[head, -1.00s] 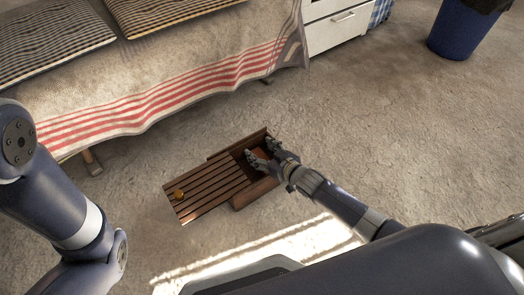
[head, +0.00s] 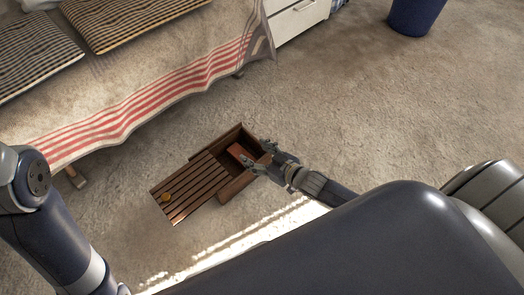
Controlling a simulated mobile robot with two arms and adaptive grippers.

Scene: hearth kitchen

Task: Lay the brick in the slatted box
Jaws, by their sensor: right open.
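The slatted box (head: 234,191) is dark brown wood and sits on the floor. Its slatted lid (head: 190,187) lies off to the left side, leaving the right part of the box open. A reddish-brown brick (head: 236,150) lies inside the open part, partly hidden by the wall and the gripper. My right gripper (head: 256,152) is over the right edge of the opening, with its fingers spread and nothing between them, to the right of the brick. My left arm shows at the left edge, but its gripper is out of view.
A bench or bed with a striped cloth (head: 150,88) and checked cushions stands behind. A white drawer unit (head: 298,18) and a blue bin (head: 415,15) stand at the back. The floor on the right is clear.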

